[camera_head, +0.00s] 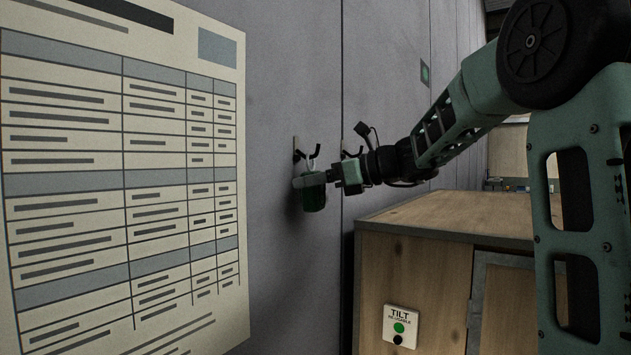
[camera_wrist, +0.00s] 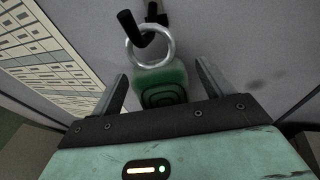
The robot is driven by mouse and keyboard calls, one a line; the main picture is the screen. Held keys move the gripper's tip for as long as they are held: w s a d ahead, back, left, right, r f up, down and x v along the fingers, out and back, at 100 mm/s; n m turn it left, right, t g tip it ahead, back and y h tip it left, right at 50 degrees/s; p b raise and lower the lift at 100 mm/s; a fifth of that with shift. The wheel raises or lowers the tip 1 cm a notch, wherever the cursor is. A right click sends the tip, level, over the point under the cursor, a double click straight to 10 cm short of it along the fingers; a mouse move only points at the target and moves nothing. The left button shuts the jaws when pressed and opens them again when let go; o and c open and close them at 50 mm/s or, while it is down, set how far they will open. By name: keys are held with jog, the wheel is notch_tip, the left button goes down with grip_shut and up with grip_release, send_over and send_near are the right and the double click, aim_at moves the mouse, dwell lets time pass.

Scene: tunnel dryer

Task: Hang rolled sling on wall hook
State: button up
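The rolled sling (camera_head: 312,196) is a dark green roll with a pale metal ring, close against the grey wall at the hook. In the wrist view the green roll (camera_wrist: 163,86) hangs below the ring (camera_wrist: 150,62). The black wall hook (camera_head: 297,151) appears to pass through the ring; the hook (camera_wrist: 131,27) overlaps the ring's upper left in the wrist view. My gripper (camera_wrist: 160,72) has its fingers on either side of the roll, with visible gaps to both. In the head view my gripper (camera_head: 318,179) is beside the roll and partly covers it.
A large printed chart (camera_head: 120,180) fills the left. A wooden crate (camera_head: 450,215) with a TILT label (camera_head: 401,325) stands below my arm.

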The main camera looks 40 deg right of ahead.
jog(key=shift+s+d+b, duration=0.3)
jog(key=shift+s+d, duration=0.05)
jog(key=shift+s, duration=0.05)
jog(key=b+v, duration=0.4)
jog(key=v, duration=1.2)
jog(key=shift+s+r, duration=0.15)
jog(key=shift+s, duration=0.05)
jog(key=w+a+f+n+g+h, duration=0.1)
jog(key=a+f+n+g, duration=1.05)
jog(key=a+f, duration=1.1)
jog(key=s+a+f+n+h, duration=0.3)
jog(key=s+a+f+n, duration=0.3)
jog(key=n, duration=0.6)
jog(key=s+a+f+n+g+h, duration=0.1)
jog(key=s+a+f+n+h, duration=0.3)
jog(key=s+a+f+n, duration=0.3)
jog(key=s+f+n+b, duration=0.1)
jog(key=s+f+n, duration=0.3)
jog(key=s+n, duration=0.2)
jog(key=shift+a+f, duration=0.2)
jog(key=shift+f, duration=0.05)
